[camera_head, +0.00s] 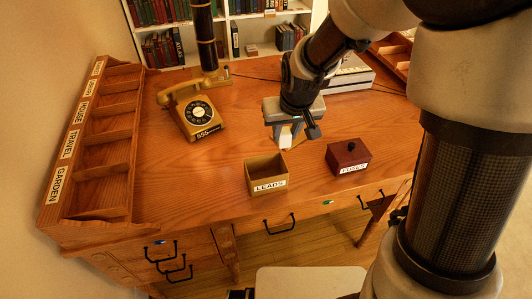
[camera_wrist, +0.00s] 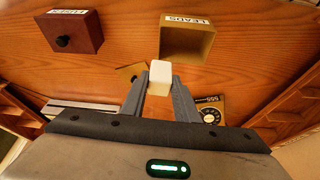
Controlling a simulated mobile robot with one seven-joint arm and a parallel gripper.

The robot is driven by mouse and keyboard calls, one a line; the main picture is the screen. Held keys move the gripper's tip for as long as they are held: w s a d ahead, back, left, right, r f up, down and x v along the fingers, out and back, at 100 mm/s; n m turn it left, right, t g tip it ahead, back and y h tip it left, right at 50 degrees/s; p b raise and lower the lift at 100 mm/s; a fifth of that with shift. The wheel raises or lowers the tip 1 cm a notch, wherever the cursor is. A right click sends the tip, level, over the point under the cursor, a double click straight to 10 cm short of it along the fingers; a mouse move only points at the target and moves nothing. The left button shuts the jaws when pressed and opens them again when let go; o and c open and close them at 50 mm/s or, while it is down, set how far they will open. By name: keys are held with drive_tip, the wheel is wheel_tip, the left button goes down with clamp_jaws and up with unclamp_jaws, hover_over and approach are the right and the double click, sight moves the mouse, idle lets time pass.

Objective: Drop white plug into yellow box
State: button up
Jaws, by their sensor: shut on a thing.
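My gripper (camera_head: 290,134) is shut on the white plug (camera_wrist: 160,73), a small white block held between the fingertips in the wrist view. In the head view the plug (camera_head: 285,138) is partly hidden between the fingers. The yellow box (camera_head: 267,174), open at the top and labelled LEADS, stands on the desk near its front edge. It also shows in the wrist view (camera_wrist: 187,44), ahead of the plug. My gripper is above the desk, behind and slightly right of the box in the head view, apart from it.
A dark red lidded box (camera_head: 347,157) labelled FUSES stands right of the yellow box. A yellow telephone (camera_head: 199,115) is at the left, near a wooden sorter (camera_head: 107,135). The desk left of the yellow box is clear.

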drive_tip(key=b, duration=0.3)
approach(268, 155)
drive_tip(key=shift+n, duration=0.4)
drive_tip(key=f+b, duration=0.2)
drive_tip(key=f, duration=0.1)
drive_tip(key=f+b, duration=0.1)
drive_tip(key=f, duration=0.1)
drive_tip(key=shift+w+a+f+b, duration=0.1)
drive_tip(key=shift+a+b, duration=0.25)
drive_tip(key=o, duration=1.2)
drive_tip(key=shift+c, duration=0.2)
drive_tip(key=p+v, duration=0.3)
drive_tip(key=v, duration=1.4)
drive_tip(key=shift+d+r+p, duration=0.2)
drive_tip(key=shift+d+p, duration=0.15)
